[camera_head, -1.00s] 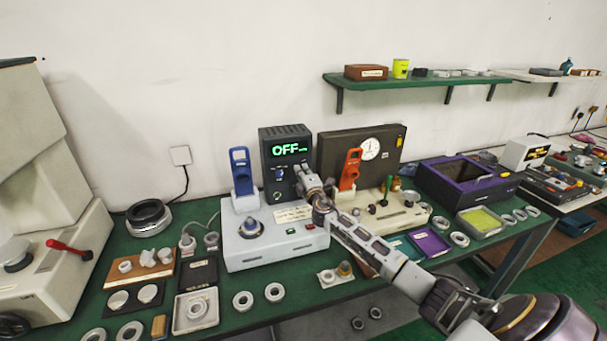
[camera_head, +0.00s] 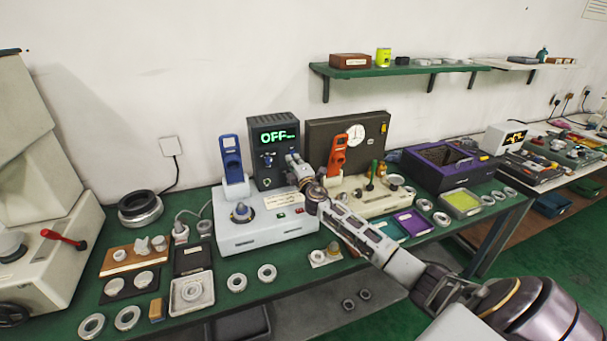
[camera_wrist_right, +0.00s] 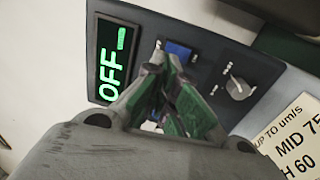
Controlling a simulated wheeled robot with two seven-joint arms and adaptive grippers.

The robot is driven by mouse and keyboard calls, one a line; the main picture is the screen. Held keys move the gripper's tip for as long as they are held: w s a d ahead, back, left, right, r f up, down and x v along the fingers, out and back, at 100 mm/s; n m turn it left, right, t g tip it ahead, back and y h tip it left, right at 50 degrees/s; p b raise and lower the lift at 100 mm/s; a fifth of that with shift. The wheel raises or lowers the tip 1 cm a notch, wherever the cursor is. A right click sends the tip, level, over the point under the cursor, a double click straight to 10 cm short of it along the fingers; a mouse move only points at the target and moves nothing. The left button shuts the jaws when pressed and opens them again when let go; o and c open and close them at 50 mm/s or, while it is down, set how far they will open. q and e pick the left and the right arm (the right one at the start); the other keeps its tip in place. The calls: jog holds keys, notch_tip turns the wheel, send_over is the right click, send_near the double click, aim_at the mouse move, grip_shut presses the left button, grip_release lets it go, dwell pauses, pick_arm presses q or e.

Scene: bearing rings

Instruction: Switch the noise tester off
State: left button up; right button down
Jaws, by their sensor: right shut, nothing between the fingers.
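The noise tester is a dark upright box (camera_head: 262,178) behind a light grey base unit (camera_head: 262,236). Its green display (camera_head: 275,136) reads OFF; the same display (camera_wrist_right: 112,62) is large in the right wrist view. A blue switch (camera_wrist_right: 178,50) sits beside the display, partly behind my fingers. A round grey knob (camera_wrist_right: 238,88) is on the same panel. My right gripper (camera_head: 291,158) is shut and empty, its tips close in front of the panel near the blue switch; I cannot tell whether they touch it. My left gripper is not in view.
A blue handheld device (camera_head: 231,155) stands left of the box and an orange one (camera_head: 337,152) right of it. A gauge box (camera_head: 375,135) stands behind. Several bearing rings (camera_head: 237,282) lie along the front of the green table. A purple case (camera_head: 470,177) is further right.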

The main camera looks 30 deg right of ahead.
jog(key=s+a+r, duration=0.1)
jog(key=s+a, duration=0.1)
jog(key=s, duration=0.7)
jog(key=shift+s+a+r, duration=0.15)
jog(key=shift+s, duration=0.25)
dwell(0.5)
